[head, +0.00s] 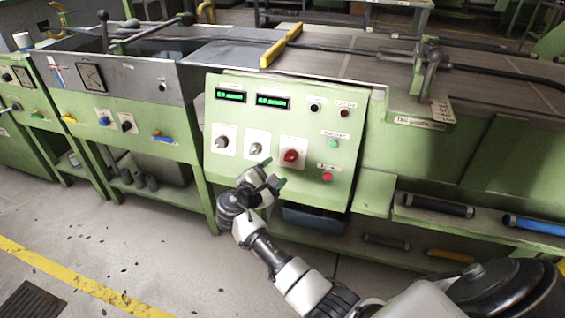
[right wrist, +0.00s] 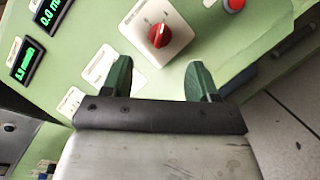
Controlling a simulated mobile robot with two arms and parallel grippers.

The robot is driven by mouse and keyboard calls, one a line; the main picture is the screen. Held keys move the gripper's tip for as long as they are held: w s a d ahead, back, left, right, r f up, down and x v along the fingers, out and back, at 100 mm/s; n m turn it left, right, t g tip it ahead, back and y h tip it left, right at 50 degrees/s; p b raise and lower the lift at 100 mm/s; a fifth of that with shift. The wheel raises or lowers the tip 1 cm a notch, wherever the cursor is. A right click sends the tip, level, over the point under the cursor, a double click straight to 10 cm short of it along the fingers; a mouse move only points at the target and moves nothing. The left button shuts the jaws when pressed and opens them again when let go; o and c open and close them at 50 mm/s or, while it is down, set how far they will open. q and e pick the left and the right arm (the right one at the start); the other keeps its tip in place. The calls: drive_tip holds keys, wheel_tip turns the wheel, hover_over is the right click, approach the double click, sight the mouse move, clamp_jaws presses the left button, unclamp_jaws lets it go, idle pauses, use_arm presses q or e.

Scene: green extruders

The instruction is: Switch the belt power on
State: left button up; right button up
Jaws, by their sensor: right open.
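The green control panel (head: 225,175) stands in the middle of the head view, with two lit displays at its top. A red rotary switch (head: 291,156) on a white plate sits low on the panel; it also shows in the right wrist view (right wrist: 159,36). Two grey knobs (head: 257,149) are to its left. A green button (head: 334,144) and a red button (head: 327,177) are to its right. My right gripper (head: 275,172) is open and empty, in front of the panel just below the red switch. In the right wrist view its green fingertips (right wrist: 160,80) point toward the switch, apart from it. My left gripper is out of view.
A lower shelf on the right holds a black roll (head: 437,206) and a blue roll (head: 535,225). A blue bin (head: 313,219) is below the panel. A yellow bar (head: 281,46) lies above it. The floor (head: 150,240) at left is clear.

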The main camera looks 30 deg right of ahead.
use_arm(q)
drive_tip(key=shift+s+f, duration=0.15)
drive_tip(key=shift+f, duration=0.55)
use_arm(e)
drive_tip(key=v, duration=0.4)
